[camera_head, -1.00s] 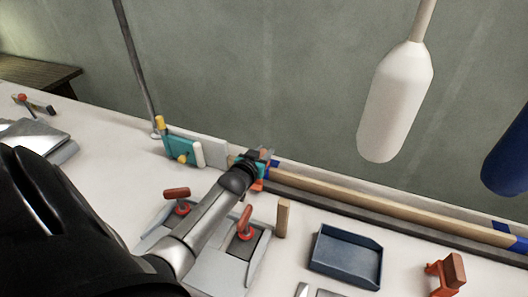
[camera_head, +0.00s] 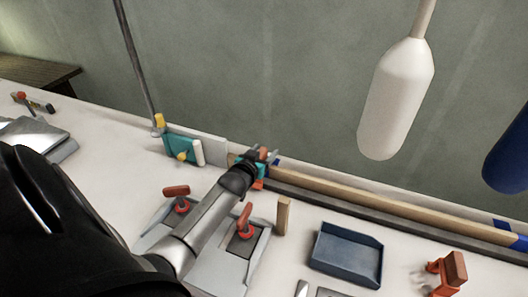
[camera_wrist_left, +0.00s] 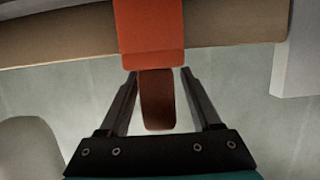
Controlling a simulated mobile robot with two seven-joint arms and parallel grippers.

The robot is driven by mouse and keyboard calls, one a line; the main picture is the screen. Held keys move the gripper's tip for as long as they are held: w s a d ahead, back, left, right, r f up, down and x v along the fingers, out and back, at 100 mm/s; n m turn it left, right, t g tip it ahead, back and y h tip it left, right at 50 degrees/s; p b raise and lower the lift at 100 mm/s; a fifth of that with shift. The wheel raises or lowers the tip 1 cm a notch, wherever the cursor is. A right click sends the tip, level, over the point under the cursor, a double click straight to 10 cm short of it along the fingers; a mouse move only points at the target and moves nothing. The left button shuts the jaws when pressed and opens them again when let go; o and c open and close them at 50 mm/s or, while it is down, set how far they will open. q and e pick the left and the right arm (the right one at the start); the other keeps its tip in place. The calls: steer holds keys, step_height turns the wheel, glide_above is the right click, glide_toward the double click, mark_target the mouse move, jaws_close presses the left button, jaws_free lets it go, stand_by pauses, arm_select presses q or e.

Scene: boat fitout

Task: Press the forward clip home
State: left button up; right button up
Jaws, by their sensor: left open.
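An orange clip (camera_wrist_left: 150,28) sits around the wooden rail in the left wrist view, with a brown tab (camera_wrist_left: 156,100) hanging below it. My left gripper (camera_wrist_left: 157,82) is open, one finger on each side of the tab, with small visible gaps. In the head view my left gripper (camera_head: 265,154) is at the left end of the wooden rail (camera_head: 380,202). Orange parts of the clip (camera_head: 259,184) show around it, and the rest is hidden by the gripper. I cannot tell how fully the clip is seated. My right gripper is not in view.
Red-handled clamps (camera_head: 245,220) stand on plates below my left arm. A teal block (camera_head: 180,149) is left of the gripper. A blue-grey tray (camera_head: 346,255) and an orange-brown piece (camera_head: 449,272) lie at the right. A white fender (camera_head: 397,100) hangs above the rail.

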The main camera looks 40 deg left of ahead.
arm_select(q)
steer(key=shift+r, duration=0.1)
steer(key=shift+s+d+r, duration=0.1)
steer(key=shift+s, duration=0.2)
steer(key=p+v, duration=0.5)
steer(key=v, duration=0.9)
steer(key=shift+s, duration=0.25)
